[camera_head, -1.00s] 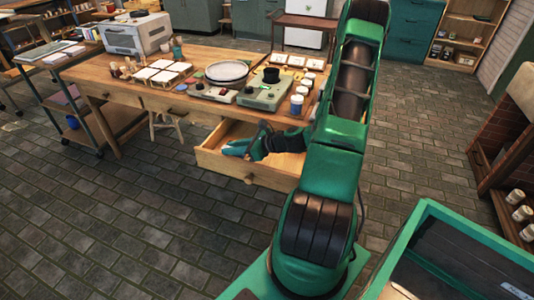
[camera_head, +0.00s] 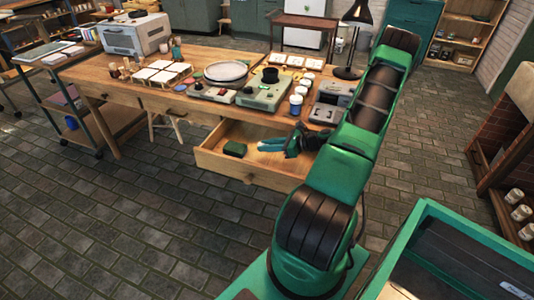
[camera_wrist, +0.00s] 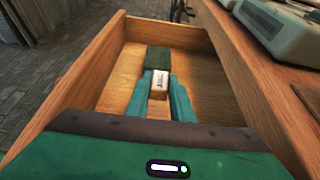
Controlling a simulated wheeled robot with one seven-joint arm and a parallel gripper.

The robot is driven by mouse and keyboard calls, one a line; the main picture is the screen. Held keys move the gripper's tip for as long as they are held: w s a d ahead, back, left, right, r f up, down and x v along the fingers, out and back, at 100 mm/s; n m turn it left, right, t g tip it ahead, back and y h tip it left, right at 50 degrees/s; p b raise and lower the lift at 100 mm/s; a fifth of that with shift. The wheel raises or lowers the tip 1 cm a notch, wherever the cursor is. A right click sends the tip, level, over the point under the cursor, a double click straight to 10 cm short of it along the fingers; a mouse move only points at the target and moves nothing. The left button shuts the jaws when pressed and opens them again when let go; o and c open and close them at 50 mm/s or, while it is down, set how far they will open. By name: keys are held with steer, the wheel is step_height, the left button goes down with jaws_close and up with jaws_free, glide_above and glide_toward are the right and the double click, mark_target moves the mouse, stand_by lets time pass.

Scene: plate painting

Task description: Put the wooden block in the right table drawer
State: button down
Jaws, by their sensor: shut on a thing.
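The right table drawer (camera_head: 222,168) is pulled open under the table. My gripper (camera_head: 262,146) is inside the open drawer's outline, with its teal fingers pointing left. In the wrist view, my gripper (camera_wrist: 160,88) is shut on a small pale wooden block (camera_wrist: 159,78) with dark marks on its face. The block sits between the two fingertips, above or near the drawer floor; I cannot tell whether it touches.
A dark green block (camera_head: 235,149) lies in the drawer, beyond the fingertips; it also shows in the wrist view (camera_wrist: 158,59). The drawer's wooden walls stand on both sides of my gripper. The tabletop (camera_head: 205,62) above holds scales, a round plate and jars.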

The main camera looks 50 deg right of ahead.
mark_target(268, 157)
steer(key=shift+w+d+f, duration=0.2)
steer(key=shift+d+f, duration=0.15)
steer(key=shift+d, duration=0.15)
steer(key=shift+w+d+f, duration=0.15)
steer(key=shift+d+f, duration=0.15)
steer(key=shift+d, duration=0.15)
steer(key=shift+f, duration=1.95)
steer(key=c, duration=1.5)
jaws_free()
steer(key=shift+f, duration=0.1)
steer(key=shift+c, duration=0.2)
